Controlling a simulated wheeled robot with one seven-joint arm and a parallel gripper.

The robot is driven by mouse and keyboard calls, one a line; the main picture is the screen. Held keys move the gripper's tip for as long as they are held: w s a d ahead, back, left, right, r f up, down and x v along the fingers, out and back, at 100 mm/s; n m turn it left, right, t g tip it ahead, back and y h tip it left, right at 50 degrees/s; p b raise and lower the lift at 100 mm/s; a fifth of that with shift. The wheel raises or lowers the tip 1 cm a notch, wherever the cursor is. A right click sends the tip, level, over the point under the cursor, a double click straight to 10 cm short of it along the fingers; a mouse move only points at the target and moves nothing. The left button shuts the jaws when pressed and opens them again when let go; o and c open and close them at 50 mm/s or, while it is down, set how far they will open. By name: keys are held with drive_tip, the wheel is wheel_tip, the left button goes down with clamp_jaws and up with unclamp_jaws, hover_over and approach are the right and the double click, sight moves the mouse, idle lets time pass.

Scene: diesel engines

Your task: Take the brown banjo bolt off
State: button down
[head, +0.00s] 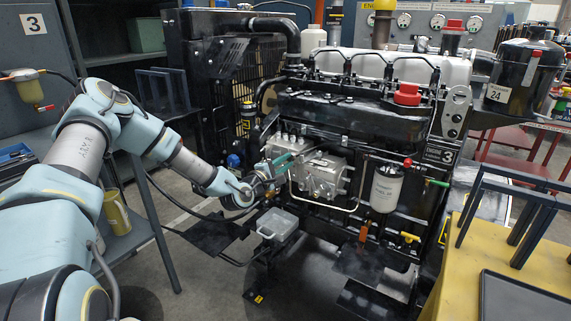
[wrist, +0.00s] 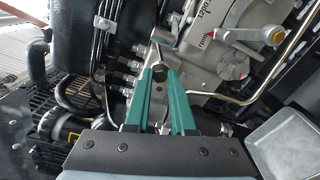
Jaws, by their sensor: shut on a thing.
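My gripper (head: 288,160) reaches in from the left to the grey injection pump (head: 318,175) on the side of the engine. In the wrist view, its two teal fingers (wrist: 160,74) are closed around a small piece, taken as the brown banjo bolt (wrist: 158,73), at the pump body. The fingers cover most of the bolt, so its colour and whether it still sits in its hole cannot be made out. In the head view the bolt is hidden by the fingers.
A small grey tray (head: 277,226) stands below the gripper; it also shows at the right of the wrist view (wrist: 289,152). Several black hoses run close to the fingers.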

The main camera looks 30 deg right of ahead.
drive_tip(key=c, duration=0.7)
unclamp_jaws()
drive_tip(key=shift+c, duration=0.3)
drive_tip(key=m+b, duration=0.1)
drive_tip(key=m, duration=0.1)
drive_tip(key=m+b, duration=0.1)
drive_tip(key=m, duration=0.2)
drive_tip(key=shift+d+f, duration=0.1)
drive_tip(key=shift+f, duration=0.1)
drive_tip(key=m+b, duration=0.1)
drive_tip(key=m, duration=0.2)
drive_tip(key=shift+m+b, duration=0.4)
drive_tip(key=shift+r+m, duration=0.2)
drive_tip(key=shift+m, duration=0.2)
clamp_jaws()
